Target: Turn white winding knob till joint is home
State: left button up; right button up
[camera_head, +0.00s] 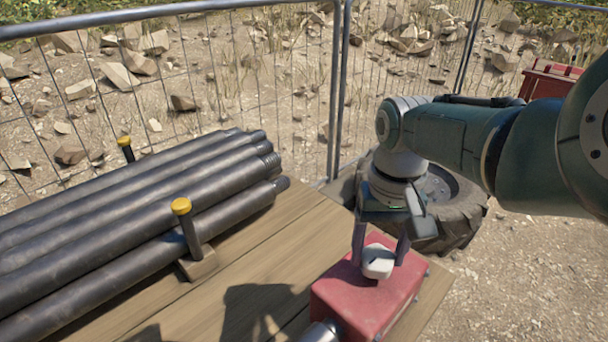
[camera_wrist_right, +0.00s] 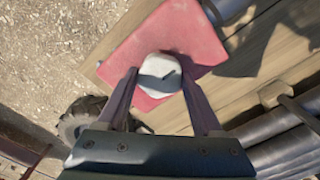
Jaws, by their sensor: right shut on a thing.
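The white winding knob (camera_head: 378,261) sits on top of a red box (camera_head: 345,298) at the right end of the wooden table. It also shows in the right wrist view as a rounded white knob (camera_wrist_right: 158,68) with a dark mark on its top. My right gripper (camera_head: 380,258) reaches down from above with one finger on each side of the knob and is shut on it. In the right wrist view, the fingers of my right gripper (camera_wrist_right: 163,85) flank the knob, which stays on the red box (camera_wrist_right: 192,32). The joint cannot be made out for certain. My left gripper is out of view.
Several dark pipes (camera_head: 130,198) lie on the left of the wooden table (camera_head: 262,243), held by posts with yellow caps (camera_head: 181,206). A metal cylinder (camera_head: 322,332) adjoins the red box. A tyre (camera_head: 458,212) and wire fence (camera_head: 240,75) stand behind.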

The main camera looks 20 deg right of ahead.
aim_at(378, 256)
jog(key=shift+m, duration=2)
jog(key=o, duration=1.4)
jog(key=shift+c, duration=0.2)
notch_tip(378, 256, up, 9)
jog(key=p, duration=0.5)
jog(key=shift+f+p, duration=0.1)
jog(key=shift+p, duration=0.25)
jog(key=shift+r, duration=0.55)
